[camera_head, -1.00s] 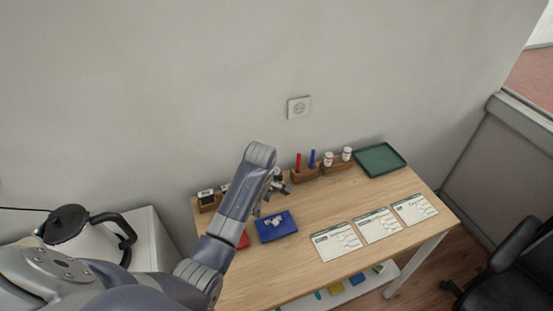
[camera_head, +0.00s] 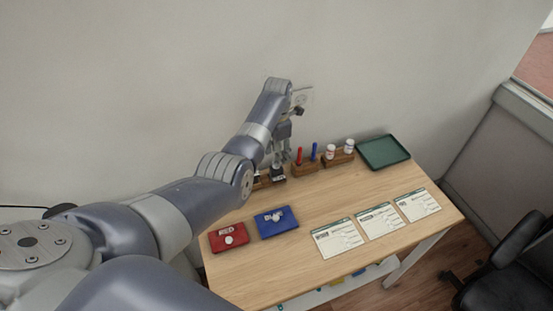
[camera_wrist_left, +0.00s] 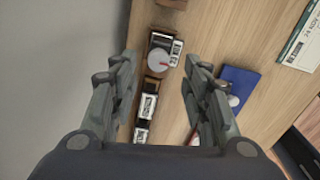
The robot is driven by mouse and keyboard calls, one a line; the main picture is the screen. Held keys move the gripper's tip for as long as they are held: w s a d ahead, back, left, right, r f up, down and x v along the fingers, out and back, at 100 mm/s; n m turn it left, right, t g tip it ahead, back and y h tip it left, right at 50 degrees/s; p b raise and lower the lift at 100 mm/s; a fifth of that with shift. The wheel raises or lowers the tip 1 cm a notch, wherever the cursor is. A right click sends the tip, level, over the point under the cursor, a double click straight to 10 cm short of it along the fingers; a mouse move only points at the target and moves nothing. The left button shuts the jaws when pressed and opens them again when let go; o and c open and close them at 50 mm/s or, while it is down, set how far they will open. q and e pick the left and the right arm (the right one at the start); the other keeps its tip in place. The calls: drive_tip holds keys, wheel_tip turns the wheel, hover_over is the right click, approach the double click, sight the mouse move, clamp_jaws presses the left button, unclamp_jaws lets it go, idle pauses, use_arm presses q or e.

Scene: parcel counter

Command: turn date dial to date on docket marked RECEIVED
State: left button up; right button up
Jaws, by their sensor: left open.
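The date dial (camera_wrist_left: 158,61) is a round grey disc with a red mark, on a wooden base beside a small printed label (camera_wrist_left: 177,47). My left gripper (camera_wrist_left: 159,58) is open, its fingers on either side of the dial in the left wrist view; I see no contact. In the head view my left gripper (camera_head: 277,152) is above the back of the table. Three dockets (camera_head: 337,239), (camera_head: 379,221), (camera_head: 417,205) lie on the right; their print is too small to read there. One docket (camera_wrist_left: 301,42) shows partly in the wrist view. My right gripper is out of view.
Stamps (camera_wrist_left: 148,105) stand beside the dial. A red pad (camera_head: 228,240) and a blue pad (camera_head: 277,229) lie in front. Pen holder (camera_head: 305,169), bottles (camera_head: 330,151) and green tray (camera_head: 383,151) line the back. The wall is close behind my gripper.

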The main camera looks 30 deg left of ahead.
use_arm(q)
drive_tip(key=shift+w+f+b, duration=0.1)
drive_tip(key=shift+f+b, duration=0.2)
drive_tip(key=shift+f, duration=1.85)
clamp_jaws()
